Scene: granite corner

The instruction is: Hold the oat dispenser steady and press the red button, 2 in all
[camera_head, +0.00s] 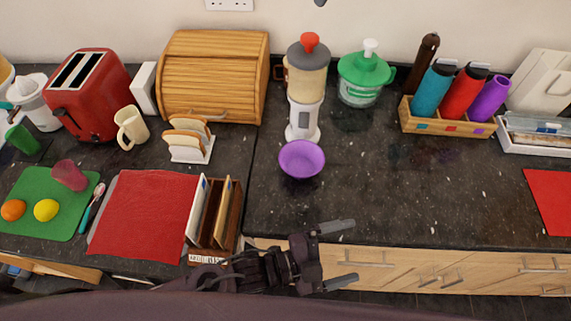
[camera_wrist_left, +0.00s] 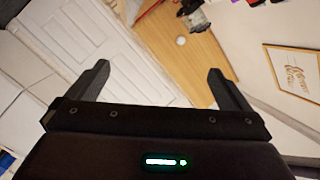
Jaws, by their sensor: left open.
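The oat dispenser (camera_head: 306,85) stands upright at the back of the dark counter, with a clear oat-filled hopper and a white stand. Its red button (camera_head: 310,41) is on top. A purple bowl (camera_head: 302,160) sits just in front of its base. My left gripper (camera_head: 350,253) is open and empty at the counter's front edge, well in front of the bowl and dispenser and slightly right of them. Its two spread fingers also show in the left wrist view (camera_wrist_left: 158,72), with nothing between them. My right gripper is in neither view.
A green-lidded jar (camera_head: 362,82) stands close right of the dispenser, and a wooden bread box (camera_head: 212,82) is to its left. A bottle rack (camera_head: 447,122) is farther right. A file rack (camera_head: 232,215) stands left of my gripper. The counter right of the bowl is clear.

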